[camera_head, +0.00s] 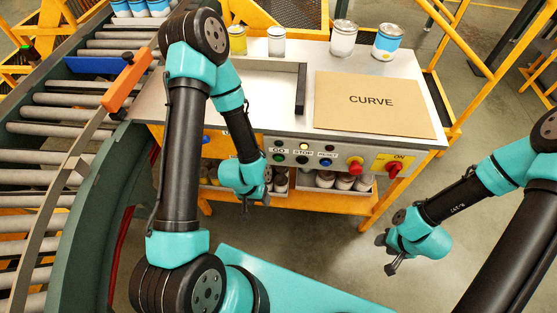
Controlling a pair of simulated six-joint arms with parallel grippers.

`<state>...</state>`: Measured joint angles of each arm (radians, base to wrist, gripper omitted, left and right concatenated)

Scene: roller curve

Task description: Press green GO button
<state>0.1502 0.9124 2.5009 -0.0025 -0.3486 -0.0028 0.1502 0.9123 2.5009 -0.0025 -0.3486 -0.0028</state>
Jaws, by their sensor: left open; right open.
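The green GO button (278,157) is on the front panel (340,152) of the workbench, at the left end of a row with a black STOP button (302,159) and a blue RESET button (326,162). My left gripper (256,206) hangs open and empty in front of the bench, below and a little left of the GO button, apart from it. My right gripper (384,256) is open and empty over the floor, well to the right of and lower than the panel.
A red knob (355,166) and a red ON switch (394,169) are further right on the panel. A curved roller conveyor (45,140) with an orange gate arm (127,80) is at left.

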